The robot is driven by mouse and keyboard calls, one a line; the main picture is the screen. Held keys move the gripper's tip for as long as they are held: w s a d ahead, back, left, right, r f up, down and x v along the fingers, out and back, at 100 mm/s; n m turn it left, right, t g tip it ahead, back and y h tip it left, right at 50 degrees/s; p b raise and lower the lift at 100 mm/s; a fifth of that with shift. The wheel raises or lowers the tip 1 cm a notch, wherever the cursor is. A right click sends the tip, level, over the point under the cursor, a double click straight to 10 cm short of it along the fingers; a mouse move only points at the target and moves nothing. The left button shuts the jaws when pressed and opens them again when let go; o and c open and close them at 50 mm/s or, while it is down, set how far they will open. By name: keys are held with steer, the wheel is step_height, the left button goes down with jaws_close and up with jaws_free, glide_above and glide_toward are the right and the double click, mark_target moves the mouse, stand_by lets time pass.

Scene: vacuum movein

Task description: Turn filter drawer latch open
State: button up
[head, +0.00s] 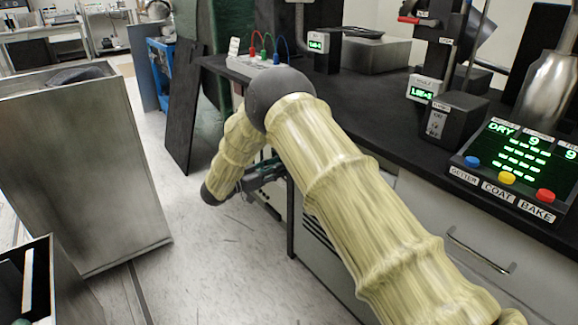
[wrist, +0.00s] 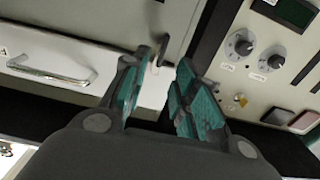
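A light-coloured drawer front (wrist: 85,50) with a silver bar handle (wrist: 52,74) fills the left of the wrist view. A small dark upright lever (wrist: 164,48), which looks like the drawer latch, sits on the panel near its right side. My gripper (wrist: 163,62) is open, its two teal-padded fingers apart. In the wrist view the lever shows just beyond the gap between the fingertips; I see no contact. In the head view my gripper (head: 264,178) is partly hidden behind my arm, low beside the bench front, and the latch is hidden.
A panel with two dark knobs (wrist: 240,43) and a small display is at right in the wrist view. In the head view a black bench top (head: 380,115) carries instruments and a button console (head: 515,160). A metal cabinet (head: 75,165) stands left; pale floor lies between.

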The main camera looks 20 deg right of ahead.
steer(key=shift+b+x, duration=0.55)
steer(key=shift+x, duration=2.4)
steer(key=shift+c, duration=0.4)
jaws_close()
